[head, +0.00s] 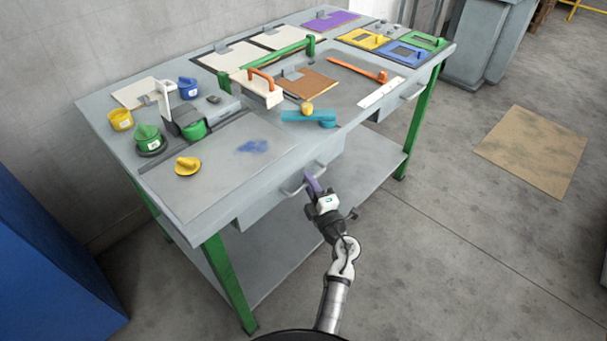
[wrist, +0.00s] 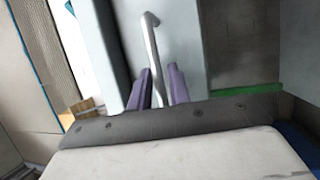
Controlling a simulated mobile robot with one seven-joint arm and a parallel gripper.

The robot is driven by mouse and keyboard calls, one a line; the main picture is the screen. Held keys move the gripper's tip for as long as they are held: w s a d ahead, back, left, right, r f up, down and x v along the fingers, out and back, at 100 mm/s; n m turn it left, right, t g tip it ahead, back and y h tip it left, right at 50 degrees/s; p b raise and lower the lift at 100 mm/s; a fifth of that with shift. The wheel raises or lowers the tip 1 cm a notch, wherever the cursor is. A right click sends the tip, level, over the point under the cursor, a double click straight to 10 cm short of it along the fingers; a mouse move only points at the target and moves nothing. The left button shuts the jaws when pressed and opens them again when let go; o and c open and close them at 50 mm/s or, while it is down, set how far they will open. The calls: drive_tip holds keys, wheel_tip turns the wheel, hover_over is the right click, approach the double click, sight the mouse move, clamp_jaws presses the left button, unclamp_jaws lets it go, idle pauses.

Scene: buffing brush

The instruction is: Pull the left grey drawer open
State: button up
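The left grey drawer (head: 262,209) sits under the front edge of the workbench in the head view and looks shut. Its bar handle (head: 290,190) sticks out from the front. My gripper (head: 313,183), with purple fingers, is at the handle's right part. In the wrist view, the handle (wrist: 152,45) runs down between the two fingers of my gripper (wrist: 161,85). The fingers stand apart with the bar between them, and small gaps seem to show beside it. Contact with the bar is hard to judge. The handle's near end is hidden behind the gripper body.
The grey workbench (head: 225,185) has green legs and a lower shelf (head: 372,160). A second drawer handle (head: 413,93) is further right. A yellow knob (head: 187,166) and a blue-green tool (head: 308,117) lie on top. The floor in front is clear, with a brown mat (head: 530,150) at right.

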drive_tip(key=shift+w+a+r, duration=0.1)
drive_tip(key=shift+w+a, duration=0.05)
drive_tip(key=shift+w, duration=0.2)
drive_tip(key=shift+c, duration=0.2)
clamp_jaws()
drive_tip(key=s+d+p, duration=0.4)
drive_tip(key=s+d, duration=1.4)
drive_tip(key=shift+s+d, duration=0.3)
drive_tip(key=shift+o, duration=0.2)
unclamp_jaws()
drive_tip(key=shift+s, duration=0.1)
drive_tip(key=b+v, duration=0.4)
drive_tip(key=v, duration=0.9)
drive_tip(key=shift+s+d, duration=0.2)
drive_tip(key=shift+s, duration=0.05)
